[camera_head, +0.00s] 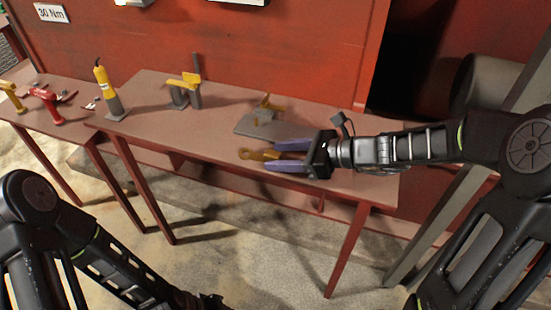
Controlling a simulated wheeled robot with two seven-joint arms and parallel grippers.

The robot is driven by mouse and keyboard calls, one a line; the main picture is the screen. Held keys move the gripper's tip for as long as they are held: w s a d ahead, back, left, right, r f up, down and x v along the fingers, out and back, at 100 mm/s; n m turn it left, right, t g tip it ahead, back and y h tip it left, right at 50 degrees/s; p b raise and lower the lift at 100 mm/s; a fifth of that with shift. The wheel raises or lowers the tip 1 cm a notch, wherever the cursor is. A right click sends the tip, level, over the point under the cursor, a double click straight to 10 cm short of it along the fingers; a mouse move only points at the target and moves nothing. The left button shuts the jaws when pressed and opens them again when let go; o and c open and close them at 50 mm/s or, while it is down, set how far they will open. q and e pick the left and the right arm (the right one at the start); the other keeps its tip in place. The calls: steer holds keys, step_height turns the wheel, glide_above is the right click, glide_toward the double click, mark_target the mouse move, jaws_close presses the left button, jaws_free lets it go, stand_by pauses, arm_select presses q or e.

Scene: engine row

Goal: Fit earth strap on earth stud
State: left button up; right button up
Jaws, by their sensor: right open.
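My right gripper (271,155) reaches in from the right over the front of the red-brown table, its two purple fingers apart. A small yellow-brown piece (258,155), possibly the earth strap, lies between the fingers and sticks out past their tips. Whether the fingers touch it is too small to tell. Behind them a grey plate (246,127) lies on the table with a yellow and grey part (266,110) on it; I cannot tell whether this is the earth stud. My left arm is low at the left, and its gripper (207,301) is barely visible at the bottom edge.
The table (150,90) also holds a yellow and grey fixture (182,88) and a yellow tool upright in a grey holder (104,85). A second table at the left carries a red tool (45,102). A red wall stands close behind.

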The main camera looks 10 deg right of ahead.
stand_by(0.4)
jaws_close()
stand_by(0.4)
